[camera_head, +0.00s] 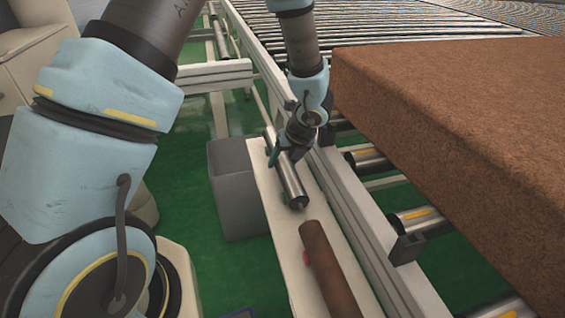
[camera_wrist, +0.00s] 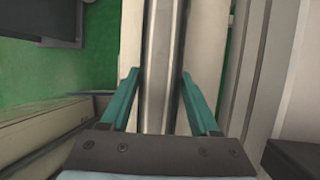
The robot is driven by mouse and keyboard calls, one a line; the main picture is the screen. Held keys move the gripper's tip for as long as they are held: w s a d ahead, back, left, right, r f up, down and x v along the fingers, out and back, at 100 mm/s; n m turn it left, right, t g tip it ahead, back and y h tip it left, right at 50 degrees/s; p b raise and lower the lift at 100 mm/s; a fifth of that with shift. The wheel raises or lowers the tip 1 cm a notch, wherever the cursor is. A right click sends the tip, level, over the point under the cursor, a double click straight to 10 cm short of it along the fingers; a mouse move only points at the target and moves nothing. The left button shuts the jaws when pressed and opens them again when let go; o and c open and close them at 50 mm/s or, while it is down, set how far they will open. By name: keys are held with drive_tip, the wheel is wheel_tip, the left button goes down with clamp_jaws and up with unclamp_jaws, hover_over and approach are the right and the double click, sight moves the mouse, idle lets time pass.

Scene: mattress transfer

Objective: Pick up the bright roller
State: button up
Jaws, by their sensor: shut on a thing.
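The bright roller (camera_head: 292,182) is a shiny metal cylinder over the narrow cream shelf beside the conveyor frame. My gripper (camera_head: 280,150) is at its far part, with the fingers on either side of it and shut on it. In the wrist view the bright roller (camera_wrist: 163,70) runs lengthwise between the two teal fingers of my gripper (camera_wrist: 160,95). Whether the roller touches the shelf or is slightly raised I cannot tell. A brown, rusty-looking roller (camera_head: 328,268) lies on the shelf nearer the camera, apart from the bright one.
The cream shelf (camera_head: 290,243) runs along the conveyor's pale side rail (camera_head: 345,205). A grey bin (camera_head: 233,190) stands left of the shelf on the green floor. A large brown mattress block (camera_head: 460,110) rests on the conveyor at the right.

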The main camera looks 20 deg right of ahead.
clamp_jaws()
